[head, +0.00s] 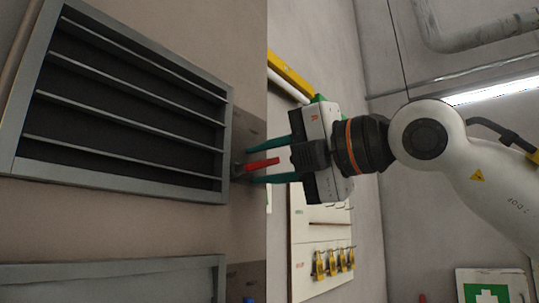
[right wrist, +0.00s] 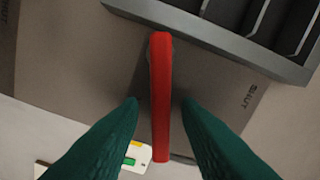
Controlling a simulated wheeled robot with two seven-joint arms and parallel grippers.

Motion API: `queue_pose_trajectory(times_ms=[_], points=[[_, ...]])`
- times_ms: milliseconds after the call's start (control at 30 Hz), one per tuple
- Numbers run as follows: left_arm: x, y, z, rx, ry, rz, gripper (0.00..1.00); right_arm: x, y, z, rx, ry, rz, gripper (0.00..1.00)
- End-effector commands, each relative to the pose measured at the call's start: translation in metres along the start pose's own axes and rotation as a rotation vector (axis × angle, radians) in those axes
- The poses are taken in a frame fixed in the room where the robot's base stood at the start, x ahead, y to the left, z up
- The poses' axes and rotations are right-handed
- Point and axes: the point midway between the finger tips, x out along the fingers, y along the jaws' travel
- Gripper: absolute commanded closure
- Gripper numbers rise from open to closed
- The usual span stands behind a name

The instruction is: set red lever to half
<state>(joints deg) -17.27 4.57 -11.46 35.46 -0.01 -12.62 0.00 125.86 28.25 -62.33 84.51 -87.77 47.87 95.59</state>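The red lever (head: 262,163) sticks out from a grey plate beside the louvred vent in the head view. In the right wrist view the red lever (right wrist: 160,95) runs up and down the middle of the picture, in front of the grey plate (right wrist: 215,85) marked SHUT at its right. My right gripper (head: 270,160) has two green fingers, one on each side of the lever. In the right wrist view the right gripper (right wrist: 160,108) is open, with a gap between each fingertip and the lever. My left gripper is not in view.
A louvred vent (head: 225,150) with a grey frame stands close to the lever. Behind my right gripper is a white board (head: 300,255) with several yellow padlocks (head: 334,263). A pipe (head: 480,35) runs along the upper right.

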Motion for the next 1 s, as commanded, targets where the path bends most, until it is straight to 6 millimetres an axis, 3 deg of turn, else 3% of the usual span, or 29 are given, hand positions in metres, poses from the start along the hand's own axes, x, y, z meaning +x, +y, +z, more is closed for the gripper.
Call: queue_pose_trajectory(times_ms=[167, 367, 733, 1000], points=[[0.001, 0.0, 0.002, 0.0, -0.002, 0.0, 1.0, 0.0, 0.0, 0.0, 0.0, 0.0, 0.0, 0.69], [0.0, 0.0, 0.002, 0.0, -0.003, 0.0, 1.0, 0.0, 0.0, 0.0, 0.0, 0.0, 0.0, 1.0], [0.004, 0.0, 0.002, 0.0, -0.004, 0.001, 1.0, 0.0, 0.0, 0.001, -0.035, -0.001, 0.0, 1.0], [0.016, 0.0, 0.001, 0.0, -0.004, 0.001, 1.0, 0.0, -0.005, 0.003, -0.192, -0.001, 0.001, 1.0]])
